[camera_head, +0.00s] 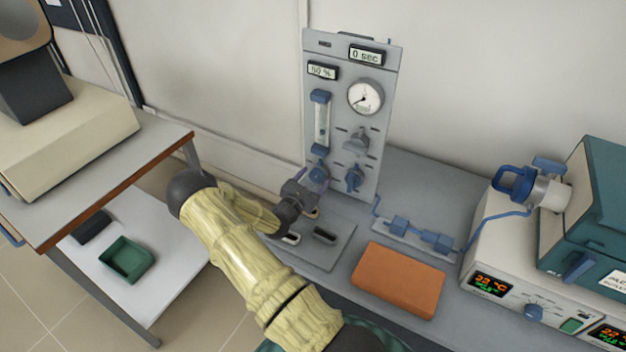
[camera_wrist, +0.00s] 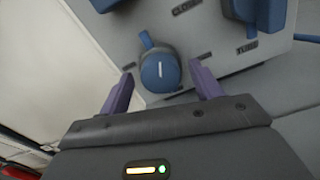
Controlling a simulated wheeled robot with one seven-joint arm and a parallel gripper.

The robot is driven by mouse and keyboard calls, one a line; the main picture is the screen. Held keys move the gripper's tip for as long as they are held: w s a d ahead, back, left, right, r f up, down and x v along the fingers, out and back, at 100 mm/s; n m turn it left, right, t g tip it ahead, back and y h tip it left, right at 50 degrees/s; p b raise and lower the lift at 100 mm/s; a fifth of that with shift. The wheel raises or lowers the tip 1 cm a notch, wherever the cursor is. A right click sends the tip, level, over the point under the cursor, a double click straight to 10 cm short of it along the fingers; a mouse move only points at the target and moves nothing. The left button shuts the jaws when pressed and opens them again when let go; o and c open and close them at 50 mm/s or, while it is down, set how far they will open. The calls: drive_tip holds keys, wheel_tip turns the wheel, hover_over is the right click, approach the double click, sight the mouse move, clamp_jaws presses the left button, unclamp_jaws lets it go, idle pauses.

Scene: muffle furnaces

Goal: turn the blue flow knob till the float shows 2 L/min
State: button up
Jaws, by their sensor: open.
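The blue flow knob (camera_wrist: 161,73) is on the grey gas panel (camera_head: 347,60), and a white mark shows on its face in the wrist view. The knob also shows in the head view (camera_head: 318,172), partly behind my gripper, below the flow tube (camera_head: 321,122) with its blue end fittings. The float's height in the tube is too small to read. My gripper (camera_wrist: 163,88) is open, its two purple fingers on either side of the knob's lower part. I cannot tell whether they touch it. In the head view my gripper (camera_head: 314,181) is at the panel's lower left.
A round gauge (camera_head: 365,97) and more panel knobs (camera_head: 355,178) sit right of the flow tube. An orange block (camera_head: 398,279) lies on the bench at the front. A furnace (camera_head: 590,215) stands right. A side table (camera_head: 75,200) stands left.

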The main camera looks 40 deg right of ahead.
drive_tip(key=c, duration=1)
drive_tip(key=shift+n+p, duration=0.5)
drive_tip(key=shift+n, duration=0.2)
drive_tip(key=o, duration=1)
drive_tip(key=shift+a, duration=0.1)
drive_tip(key=b+v, duration=0.2)
drive_tip(key=v, duration=1.5)
drive_tip(key=shift+a, duration=0.15)
